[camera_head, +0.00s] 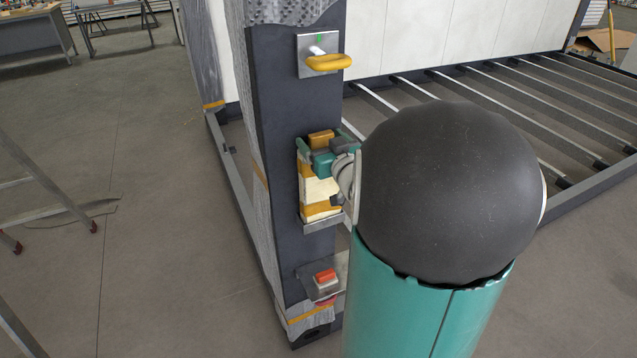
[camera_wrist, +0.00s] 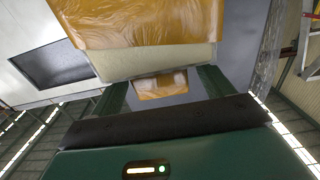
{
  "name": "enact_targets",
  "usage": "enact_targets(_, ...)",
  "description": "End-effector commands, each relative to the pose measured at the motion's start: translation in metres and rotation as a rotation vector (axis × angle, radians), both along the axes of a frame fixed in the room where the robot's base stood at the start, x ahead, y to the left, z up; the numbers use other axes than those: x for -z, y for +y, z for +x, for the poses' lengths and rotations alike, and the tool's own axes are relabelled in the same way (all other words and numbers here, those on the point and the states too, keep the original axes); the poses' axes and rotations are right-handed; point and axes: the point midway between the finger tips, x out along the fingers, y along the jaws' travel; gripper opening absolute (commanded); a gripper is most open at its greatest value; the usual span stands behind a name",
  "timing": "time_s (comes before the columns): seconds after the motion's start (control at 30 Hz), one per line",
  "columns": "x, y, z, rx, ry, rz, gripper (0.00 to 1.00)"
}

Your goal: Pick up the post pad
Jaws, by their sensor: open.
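The post pad, a block with amber wrapping and cream foam, sits on a small grey ledge (camera_head: 322,222) against the dark post (camera_head: 283,120); I take its visible face to be the cream and amber part (camera_head: 318,190). In the wrist view the pad (camera_wrist: 150,25) fills the top, close ahead of my gripper. My gripper (camera_head: 320,152), with teal and dark parts, is at the pad's upper end. In the wrist view its two dark green fingers (camera_wrist: 163,86) stand apart, with an amber patch between them. Whether either finger touches the pad cannot be told.
A yellow handle (camera_head: 328,63) on a metal plate is higher on the post. A red button box (camera_head: 325,279) is lower down. Rails of the container frame (camera_head: 560,110) lie at the right. Ladder legs (camera_head: 50,190) stand at the left, with clear floor between.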

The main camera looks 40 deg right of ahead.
Motion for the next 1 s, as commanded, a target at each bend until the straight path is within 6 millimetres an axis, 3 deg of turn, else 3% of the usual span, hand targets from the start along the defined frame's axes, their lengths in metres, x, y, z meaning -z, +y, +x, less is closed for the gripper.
enact_targets(0.2,0.000,0.000,-0.002,0.000,0.000,0.000,0.78)
enact_targets(0.5,0.001,0.000,-0.002,0.000,0.001,0.001,0.19)
enact_targets(0.83,-0.002,0.000,0.000,0.000,0.001,0.000,0.18)
enact_targets(1.0,-0.017,0.000,0.001,-0.001,-0.002,-0.002,0.18)
